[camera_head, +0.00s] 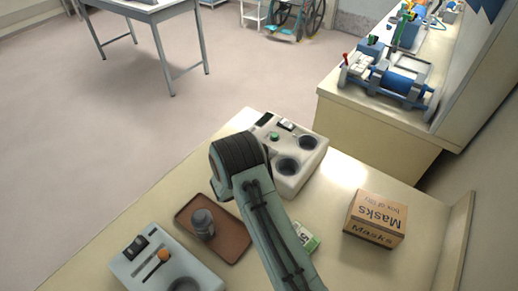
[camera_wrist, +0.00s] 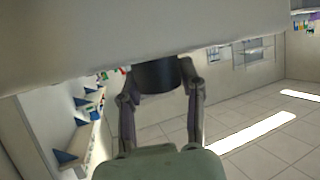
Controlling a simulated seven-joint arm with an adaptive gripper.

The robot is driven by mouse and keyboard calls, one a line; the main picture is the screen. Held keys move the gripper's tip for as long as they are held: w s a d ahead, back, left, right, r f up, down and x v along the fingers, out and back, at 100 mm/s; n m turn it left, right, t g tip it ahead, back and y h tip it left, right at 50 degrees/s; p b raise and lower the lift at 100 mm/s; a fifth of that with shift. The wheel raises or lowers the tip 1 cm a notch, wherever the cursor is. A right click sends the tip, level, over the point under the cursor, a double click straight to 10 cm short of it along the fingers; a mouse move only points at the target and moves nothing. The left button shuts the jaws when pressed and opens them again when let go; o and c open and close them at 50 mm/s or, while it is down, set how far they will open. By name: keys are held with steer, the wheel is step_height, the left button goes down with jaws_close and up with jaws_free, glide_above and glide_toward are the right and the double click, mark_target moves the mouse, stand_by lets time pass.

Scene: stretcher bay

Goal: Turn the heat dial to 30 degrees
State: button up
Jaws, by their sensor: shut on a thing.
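In the wrist view my gripper (camera_wrist: 162,88) has its two fingers on either side of a dark round knob (camera_wrist: 158,74), shut on it. The knob sticks out from a broad pale surface (camera_wrist: 90,45) that fills the top of that view. In the head view a pale control box (camera_head: 310,172) stands on the counter beside my arm's end, with two dark round dials (camera_head: 287,166) and a green button (camera_head: 274,135). My arm hides the gripper and the held knob there. No degree marks or pointer can be read.
A brown tray (camera_head: 232,249) with a dark jar (camera_head: 203,223) lies left of my arm. A grey switch box (camera_head: 133,273) stands front left. A small green-white packet (camera_head: 307,238) and a masks box (camera_head: 376,218) are to the right. A side bench (camera_head: 375,125) carries blue equipment.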

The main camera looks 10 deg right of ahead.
steer(key=n+y, duration=0.2)
steer(key=n+t+y, duration=0.1)
steer(key=y, duration=0.1)
steer(key=shift+d+r+n, duration=0.1)
steer(key=shift+d+n, duration=0.1)
steer(key=shift+n, duration=0.2)
steer(key=shift+w+n+y, duration=0.1)
steer(key=shift+n+y, duration=1.1)
steer(key=shift+y, duration=0.2)
steer(key=shift+a+y, duration=0.1)
steer(key=shift+y, duration=0.3)
steer(key=o, duration=1.2)
steer(key=shift+c, duration=0.2)
steer(key=v, duration=1.2)
steer(key=shift+a, duration=0.1)
